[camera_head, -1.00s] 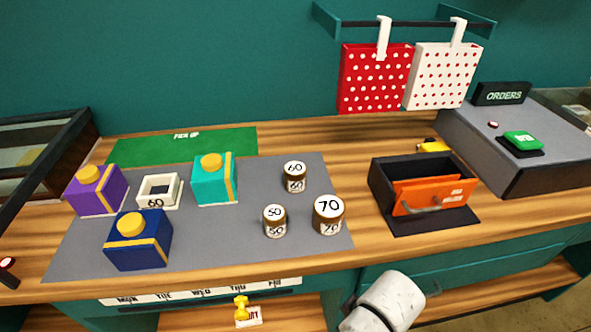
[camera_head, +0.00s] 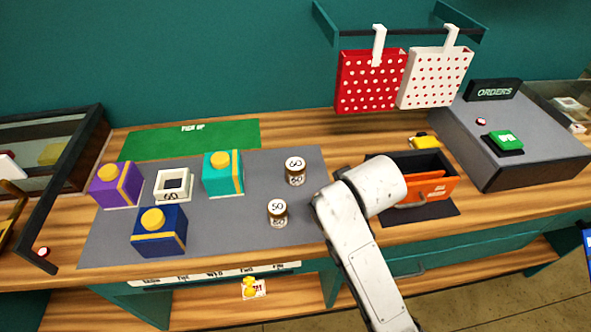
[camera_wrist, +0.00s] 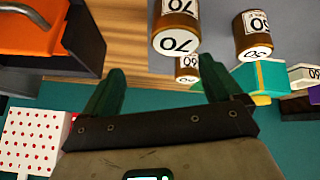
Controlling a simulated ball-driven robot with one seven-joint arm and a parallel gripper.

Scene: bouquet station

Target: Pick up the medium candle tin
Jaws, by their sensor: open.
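Three brown candle tins with white numbered labels stand on the grey mat (camera_head: 235,250). The middle-numbered tin, 60 (camera_head: 295,172), is farthest back; it also shows in the wrist view (camera_wrist: 187,70), partly behind the 70 tin. The 50 tin (camera_head: 277,214) stands in front of it and shows in the wrist view (camera_wrist: 253,38). The 70 tin (camera_wrist: 176,30) is hidden by my arm in the head view. My gripper (camera_wrist: 158,86) is open and empty, its dark green fingers apart, with the tins ahead of it in the upside-down wrist view. The head view hides the gripper behind my arm.
Purple (camera_head: 117,185), teal (camera_head: 223,174) and blue (camera_head: 159,232) boxes and a white open-centred frame (camera_head: 174,185) stand left of the tins. A black holder with an orange drawer (camera_head: 430,190) is right of my arm. Polka-dot bags (camera_head: 370,82) hang behind.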

